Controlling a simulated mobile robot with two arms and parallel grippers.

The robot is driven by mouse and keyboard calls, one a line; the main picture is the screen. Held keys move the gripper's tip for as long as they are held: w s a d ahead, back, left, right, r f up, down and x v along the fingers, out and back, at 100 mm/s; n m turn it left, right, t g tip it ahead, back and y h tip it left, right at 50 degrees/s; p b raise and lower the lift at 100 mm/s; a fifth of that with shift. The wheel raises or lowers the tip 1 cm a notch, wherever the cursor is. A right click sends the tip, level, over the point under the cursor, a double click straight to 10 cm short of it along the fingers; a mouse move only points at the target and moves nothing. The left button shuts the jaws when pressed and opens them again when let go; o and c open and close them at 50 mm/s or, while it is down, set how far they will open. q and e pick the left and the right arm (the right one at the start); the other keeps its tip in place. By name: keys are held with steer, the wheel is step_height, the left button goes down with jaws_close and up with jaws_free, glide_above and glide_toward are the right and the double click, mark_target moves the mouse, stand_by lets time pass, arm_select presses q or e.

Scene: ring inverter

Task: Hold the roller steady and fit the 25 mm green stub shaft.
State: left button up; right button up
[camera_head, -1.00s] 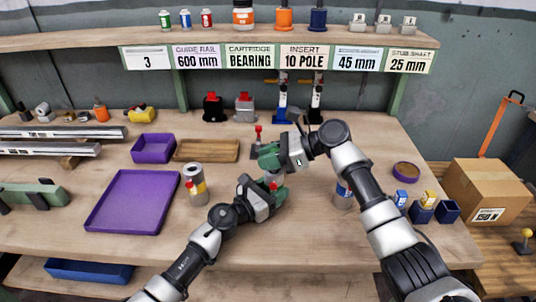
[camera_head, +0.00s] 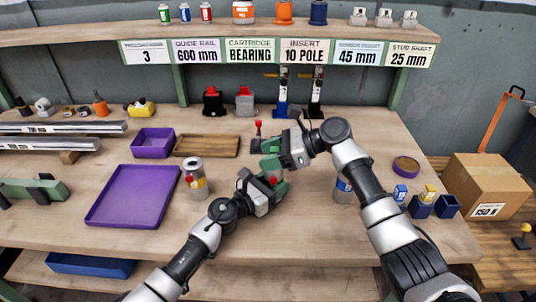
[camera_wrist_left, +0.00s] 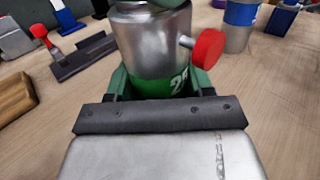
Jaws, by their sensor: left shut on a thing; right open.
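A silver roller (camera_wrist_left: 150,45) stands upright in the left wrist view, with a green band (camera_wrist_left: 160,87) marked 25 low on it. A red knob (camera_wrist_left: 207,48) sticks out from its right side. My left gripper (camera_head: 278,183) is shut around the roller, its green fingers on either side of the band. My right gripper (camera_head: 270,162) is open just above, very close to the roller's top. A green piece (camera_wrist_left: 165,3) shows at the roller's top, cut off by the picture's edge. I cannot tell whether it is the stub shaft or my right finger.
A yellow-banded silver cylinder (camera_head: 196,182) stands left of my left gripper. A blue-banded one (camera_head: 343,190) is partly behind my right arm. A purple tray (camera_head: 135,197), a wooden tray (camera_head: 205,146) and a red-handled tool (camera_head: 258,132) also lie around.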

steer(key=v, duration=1.1)
steer(key=shift+d, duration=0.25)
steer(key=shift+r, duration=0.15)
arm_select(q)
steer(key=o, duration=1.3)
